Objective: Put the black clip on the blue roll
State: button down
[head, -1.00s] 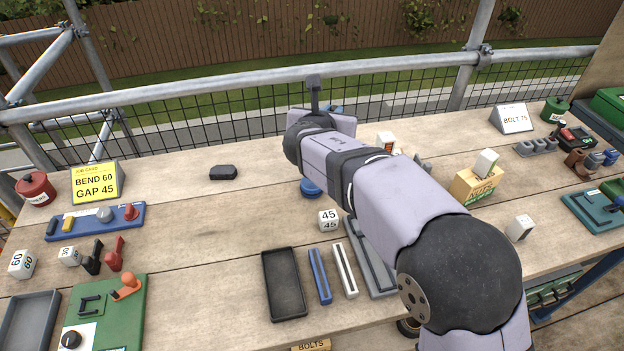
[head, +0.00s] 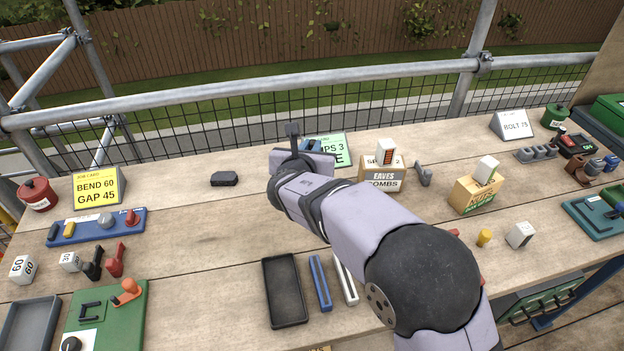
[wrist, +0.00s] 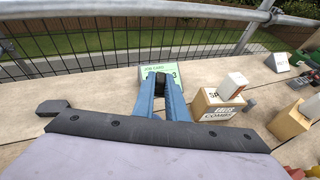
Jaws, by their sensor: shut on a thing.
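My gripper (wrist: 161,80) shows in the wrist view with its two blue fingers shut on a small black thing, which looks like the black clip (wrist: 160,85). The clip is mostly hidden between the fingers. In the head view my gripper (head: 308,145) is largely behind my own wrist, in front of the green card (head: 335,149). The blue roll cannot be made out now; my arm covers the place where a round blue thing showed earlier.
A dark block (head: 224,178) lies left of my arm. The eaves box (head: 383,178) and a yellow-brown box (head: 478,192) stand to the right. A black tray (head: 285,291) and a blue strip (head: 320,283) lie in front. The left middle of the table is clear.

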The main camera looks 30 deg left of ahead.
jog(key=shift+f, duration=4.15)
jog(key=shift+f, duration=0.2)
jog(key=c, duration=1.8)
grip_release()
jog(key=shift+o, duration=0.2)
jog(key=shift+r, duration=0.15)
jog(key=shift+r, duration=0.15)
jog(key=shift+s, duration=0.3)
jog(key=b+v, duration=0.2)
jog(key=v, duration=0.9)
jog(key=shift+r, duration=0.2)
jog(key=shift+s+d, duration=0.1)
jog(key=shift+d, duration=0.05)
